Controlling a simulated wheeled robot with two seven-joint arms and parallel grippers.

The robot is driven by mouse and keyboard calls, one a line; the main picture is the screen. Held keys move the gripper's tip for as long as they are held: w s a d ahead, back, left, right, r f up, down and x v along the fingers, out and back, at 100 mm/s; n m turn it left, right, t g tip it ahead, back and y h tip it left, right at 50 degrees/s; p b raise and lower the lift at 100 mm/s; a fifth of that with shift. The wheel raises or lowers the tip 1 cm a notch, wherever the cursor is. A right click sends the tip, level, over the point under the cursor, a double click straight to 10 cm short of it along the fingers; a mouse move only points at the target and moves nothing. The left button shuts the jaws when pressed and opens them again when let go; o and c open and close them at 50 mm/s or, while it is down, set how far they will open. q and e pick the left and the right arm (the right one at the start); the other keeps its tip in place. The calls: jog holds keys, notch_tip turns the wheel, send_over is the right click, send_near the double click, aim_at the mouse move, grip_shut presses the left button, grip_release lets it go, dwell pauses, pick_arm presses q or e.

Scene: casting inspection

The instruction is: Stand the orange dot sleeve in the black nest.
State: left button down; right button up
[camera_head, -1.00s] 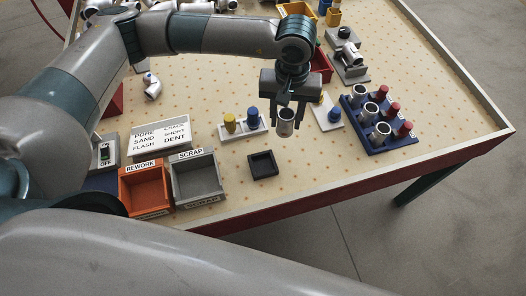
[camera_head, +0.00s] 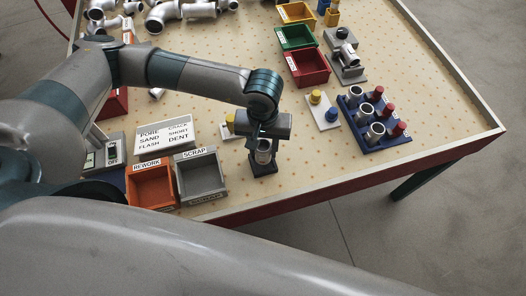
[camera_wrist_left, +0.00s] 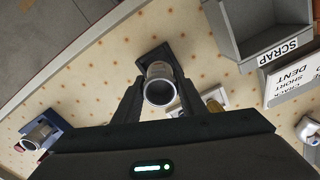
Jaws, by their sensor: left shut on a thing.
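The grey metal sleeve (camera_head: 264,157) is held upright in my left gripper (camera_head: 263,148), which is shut on it; its open top faces the wrist camera in the left wrist view (camera_wrist_left: 160,91). No orange dot shows on the visible side. The black nest (camera_head: 263,171) lies on the table directly beneath the sleeve, and its dark corner shows behind the sleeve in the left wrist view (camera_wrist_left: 151,56). The sleeve's lower end overlaps the nest in both views; I cannot tell whether it rests inside or hovers just above. My right gripper is not in view.
The grey SCRAP bin (camera_head: 202,183) and orange REWORK bin (camera_head: 151,190) stand left of the nest. A blue rack (camera_head: 384,140) with several metal sleeves and red-topped pieces stands at right. A white plate (camera_head: 324,122) with yellow and blue pegs lies between. The table's front edge is close.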

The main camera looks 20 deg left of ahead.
aim_at(263, 149)
pick_arm(q)
notch_tip(263, 149, down, 3)
jog(key=shift+r+p, duration=0.15)
jog(key=shift+p, duration=0.65)
jog(key=shift+f, duration=0.35)
jog(key=shift+f, duration=0.15)
jog(key=c, duration=1.1)
grip_release()
